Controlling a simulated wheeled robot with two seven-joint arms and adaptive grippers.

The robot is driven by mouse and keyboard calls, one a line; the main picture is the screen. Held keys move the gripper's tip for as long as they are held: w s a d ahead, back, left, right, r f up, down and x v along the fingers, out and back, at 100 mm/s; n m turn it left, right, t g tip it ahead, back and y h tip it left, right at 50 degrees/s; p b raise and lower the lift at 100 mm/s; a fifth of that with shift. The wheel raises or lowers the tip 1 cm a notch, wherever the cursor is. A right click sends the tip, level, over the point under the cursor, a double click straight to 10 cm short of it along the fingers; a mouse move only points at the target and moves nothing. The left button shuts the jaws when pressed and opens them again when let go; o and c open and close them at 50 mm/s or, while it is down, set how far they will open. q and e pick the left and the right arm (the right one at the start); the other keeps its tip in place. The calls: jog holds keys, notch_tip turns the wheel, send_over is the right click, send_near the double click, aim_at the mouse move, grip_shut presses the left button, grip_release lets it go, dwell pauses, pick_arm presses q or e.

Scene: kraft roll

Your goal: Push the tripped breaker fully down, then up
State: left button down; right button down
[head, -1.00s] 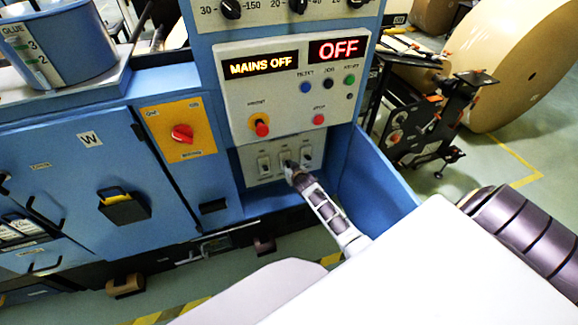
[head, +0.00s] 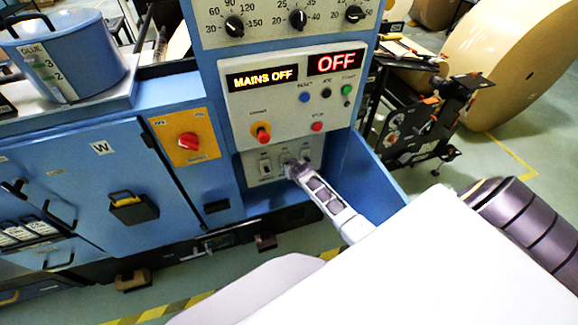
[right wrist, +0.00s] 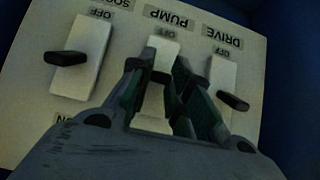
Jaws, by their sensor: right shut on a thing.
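The white breaker panel (head: 256,172) sits low on the blue machine column and holds three breakers. The right wrist view shows them with labels upside down: the SOC… breaker (right wrist: 94,42) at left, PUMP (right wrist: 165,46) in the middle and DRIVE (right wrist: 221,76) at right, each with OFF at its top end there. My right gripper (head: 292,168) is at the middle breaker. In the right wrist view its fingers (right wrist: 160,72) close around the dark PUMP lever (right wrist: 160,78), which is mostly hidden. The outer black levers (right wrist: 68,58) stand clear of the fingers. My left gripper is out of view.
Above the panel, a control box shows MAINS OFF (head: 262,77) and OFF (head: 335,62), with a red-topped button (head: 262,133) below. A blue side wall (head: 362,185) stands right of the panel. A red rotary switch (head: 188,142) on a yellow plate is to the left.

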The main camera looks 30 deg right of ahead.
jog(key=shift+w+r+g+p, duration=0.2)
jog(key=shift+r+g+p, duration=0.35)
jog(key=shift+p, duration=0.55)
jog(key=shift+g+p, duration=0.35)
jog(key=shift+f, duration=0.1)
jog(key=c, duration=1.3)
grip_release()
jog(key=shift+s, duration=0.1)
